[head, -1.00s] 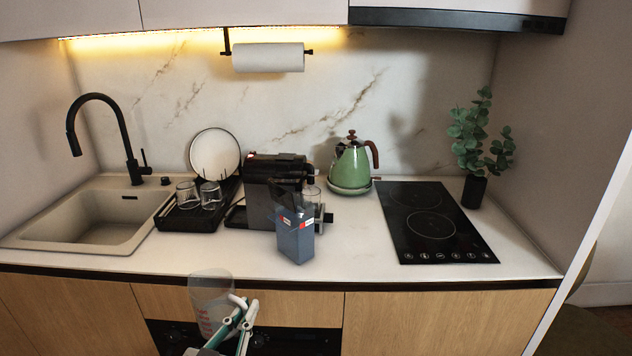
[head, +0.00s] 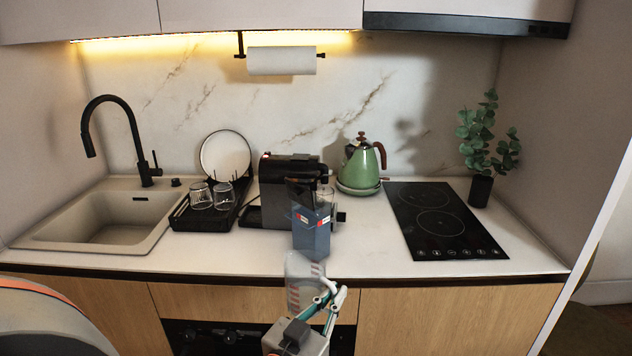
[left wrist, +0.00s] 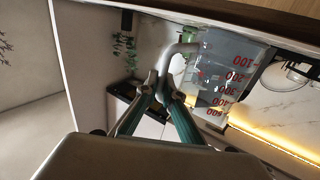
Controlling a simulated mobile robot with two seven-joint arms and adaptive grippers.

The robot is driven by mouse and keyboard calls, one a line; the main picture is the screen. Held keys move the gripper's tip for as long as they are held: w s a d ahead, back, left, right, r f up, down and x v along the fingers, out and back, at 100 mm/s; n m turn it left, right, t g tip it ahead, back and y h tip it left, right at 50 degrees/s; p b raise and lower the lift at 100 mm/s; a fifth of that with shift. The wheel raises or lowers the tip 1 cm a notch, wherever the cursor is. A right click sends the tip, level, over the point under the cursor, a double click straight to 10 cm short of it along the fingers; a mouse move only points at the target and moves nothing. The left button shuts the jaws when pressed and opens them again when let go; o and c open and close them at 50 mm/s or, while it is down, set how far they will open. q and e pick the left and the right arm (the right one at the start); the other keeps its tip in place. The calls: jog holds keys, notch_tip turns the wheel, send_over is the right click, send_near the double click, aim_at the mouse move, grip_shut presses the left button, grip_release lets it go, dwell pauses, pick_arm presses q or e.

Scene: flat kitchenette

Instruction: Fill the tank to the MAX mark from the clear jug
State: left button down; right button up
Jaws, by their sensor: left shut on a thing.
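The clear jug (head: 299,284), with red measuring marks, is in front of the counter edge in the head view, just below and nearer than the tank. My left gripper (head: 331,291) is shut on its pale handle. The left wrist view shows the teal fingers (left wrist: 162,85) at the handle and the jug (left wrist: 230,65) with red numbers. I cannot tell the jug's water level. The tank (head: 311,238) is a tall, blue-tinted box with red-and-white labels near its top, upright on the counter before the black coffee machine (head: 286,192). Its fill level is unclear. My right gripper is out of view.
A drying rack (head: 190,216) with two glasses and a plate stands left of the coffee machine, beside the sink (head: 75,205). A green kettle (head: 361,167) is behind right, the black hob (head: 440,222) further right. Counter between tank and hob is clear.

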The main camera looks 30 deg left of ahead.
pick_arm(q)
jog(key=w+d+r+b, duration=0.1)
jog(key=w+d+r, duration=0.1)
jog(key=w+r, duration=0.4)
jog(key=w+d+r+b, duration=0.1)
jog(key=w+d+r, duration=0.2)
jog(key=w+r, duration=0.3)
jog(key=w, duration=0.4)
jog(key=shift+r+y+b, duration=0.2)
jog(key=shift+y+b, duration=0.1)
jog(key=shift+b, duration=0.1)
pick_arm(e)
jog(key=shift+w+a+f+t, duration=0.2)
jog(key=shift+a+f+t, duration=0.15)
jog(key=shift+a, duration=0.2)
